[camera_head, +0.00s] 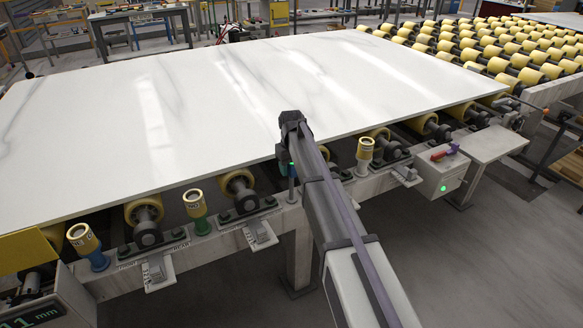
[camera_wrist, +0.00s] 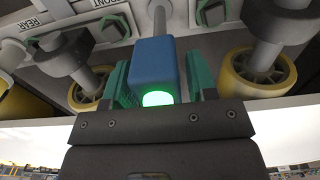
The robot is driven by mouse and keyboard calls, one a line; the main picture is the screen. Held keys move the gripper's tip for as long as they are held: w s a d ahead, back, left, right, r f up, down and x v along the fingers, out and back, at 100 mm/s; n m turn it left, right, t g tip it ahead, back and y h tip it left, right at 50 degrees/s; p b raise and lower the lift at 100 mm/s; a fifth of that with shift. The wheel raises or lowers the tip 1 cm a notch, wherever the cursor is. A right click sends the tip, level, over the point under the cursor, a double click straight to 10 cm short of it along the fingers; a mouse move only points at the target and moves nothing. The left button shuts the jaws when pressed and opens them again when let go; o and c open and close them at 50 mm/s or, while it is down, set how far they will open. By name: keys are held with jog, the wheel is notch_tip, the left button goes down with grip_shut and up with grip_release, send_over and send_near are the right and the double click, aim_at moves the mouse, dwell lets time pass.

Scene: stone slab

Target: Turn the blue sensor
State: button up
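The blue sensor (camera_wrist: 154,62) is a blue box with a lit green end, on a grey rod, in the middle of the wrist view. My gripper (camera_wrist: 160,85) has teal fingers, one on each side of the sensor. The left finger lies close along the sensor's side, and a narrow gap shows at the right finger. I cannot tell whether the left finger touches. In the head view my arm reaches to the slab's front edge and hides most of the gripper and sensor.
The white stone slab (camera_head: 200,110) lies on yellow rollers (camera_head: 144,210) just beyond my gripper. Yellow-topped cups on blue (camera_head: 98,260), green (camera_head: 201,225) and grey posts line the front rail. A grey box with a red handle (camera_head: 440,172) stands at right.

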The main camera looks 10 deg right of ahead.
jog(key=shift+o, duration=0.7)
jog(key=shift+r, duration=0.1)
notch_tip(320, 180, up, 11)
jog(key=p, duration=1.1)
jog(key=shift+f, duration=0.2)
jog(key=s+m, duration=0.3)
jog(key=s, duration=3)
jog(key=shift+r, duration=0.35)
jog(key=shift+a, duration=0.1)
